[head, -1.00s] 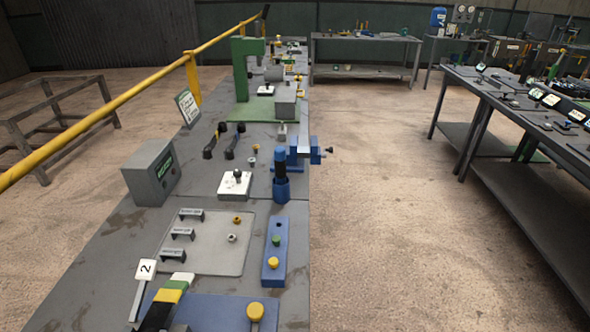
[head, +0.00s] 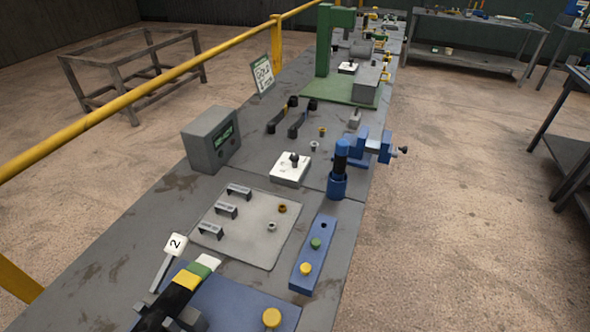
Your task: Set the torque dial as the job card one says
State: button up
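A white square plate with a dark knob (head: 289,170) lies on the bench in the middle of the view. It looks like the torque dial, but its marks are too small to read. A similar white plate with a dark knob (head: 348,68) lies farther back by the green press. A card with green print (head: 263,75) leans near the yellow rail; its text is not legible, so I cannot tell if it is job card one.
A grey box with a green display (head: 211,139) stands left of the near plate. A blue and black upright tool (head: 337,172) and a blue vise (head: 370,145) stand to the right. A grey tray (head: 250,240) and a blue button strip (head: 313,256) lie nearer. Open floor is on the right.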

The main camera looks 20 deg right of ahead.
aim_at(294, 157)
jog(key=u, duration=1.9)
jog(key=l+z, duration=0.25)
jog(key=l, duration=0.45)
jog(key=l+z, duration=0.25)
jog(key=l, duration=0.5)
jog(key=i+l+z, duration=0.25)
jog(key=l, duration=0.45)
jog(key=k, duration=0.1)
